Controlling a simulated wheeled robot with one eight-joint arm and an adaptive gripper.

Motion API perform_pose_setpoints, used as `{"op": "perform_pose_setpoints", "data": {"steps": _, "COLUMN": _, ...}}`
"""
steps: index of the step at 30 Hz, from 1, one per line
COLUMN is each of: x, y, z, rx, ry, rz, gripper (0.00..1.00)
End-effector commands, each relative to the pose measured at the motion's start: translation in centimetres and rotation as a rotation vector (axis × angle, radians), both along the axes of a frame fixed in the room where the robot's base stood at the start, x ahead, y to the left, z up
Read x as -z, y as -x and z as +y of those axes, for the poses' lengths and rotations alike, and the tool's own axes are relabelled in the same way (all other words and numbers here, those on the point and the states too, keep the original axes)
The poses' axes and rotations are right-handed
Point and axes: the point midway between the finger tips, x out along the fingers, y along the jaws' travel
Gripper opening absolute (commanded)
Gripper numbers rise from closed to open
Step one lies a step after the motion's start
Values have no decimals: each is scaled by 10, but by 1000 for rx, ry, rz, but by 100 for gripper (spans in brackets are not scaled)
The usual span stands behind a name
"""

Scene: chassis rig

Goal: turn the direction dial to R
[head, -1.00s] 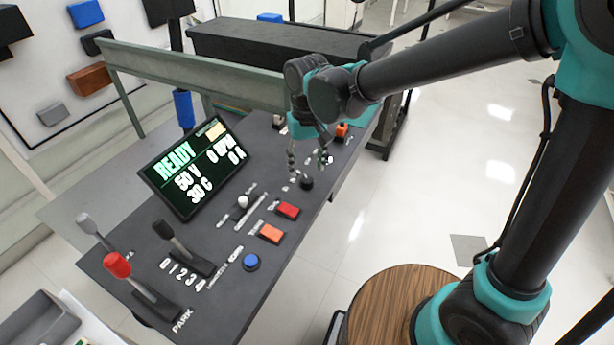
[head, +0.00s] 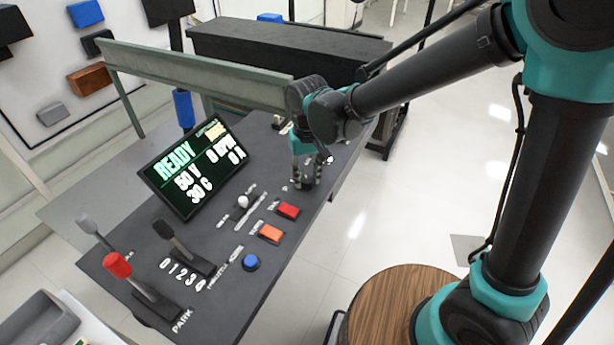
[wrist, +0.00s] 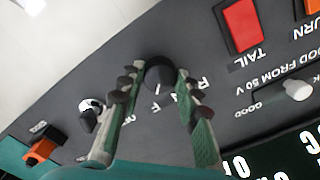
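The direction dial is a round black knob (wrist: 159,74) on the dark console, with white letters beside it, partly hidden by the fingers. A small pale mark shows on its lower side in the wrist view. My gripper (wrist: 157,76) is open, with one finger on each side of the dial. The fingertips are close to the knob; I cannot tell if they touch it. In the head view my gripper (head: 304,184) points down at the console and hides the dial.
A red TAIL button (wrist: 241,26) and a white-knobbed slider (wrist: 298,89) are near the dial. An orange switch (wrist: 43,151) and a silver key-like knob (wrist: 90,104) lie on the other side. A READY screen (head: 196,168) and levers (head: 117,265) stand farther left.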

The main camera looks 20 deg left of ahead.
Motion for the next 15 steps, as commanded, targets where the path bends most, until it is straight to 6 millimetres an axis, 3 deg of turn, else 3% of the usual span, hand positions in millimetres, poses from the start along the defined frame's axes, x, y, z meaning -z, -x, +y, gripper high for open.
{"op": "perform_pose_setpoints", "data": {"steps": 3, "x": 0, "y": 0, "z": 0, "rx": 0, "ry": 0, "rz": 0, "gripper": 4}}
{"op": "perform_pose_setpoints", "data": {"steps": 15, "x": 0, "y": 0, "z": 0, "rx": -78, "ry": 0, "rz": 0, "gripper": 4}}
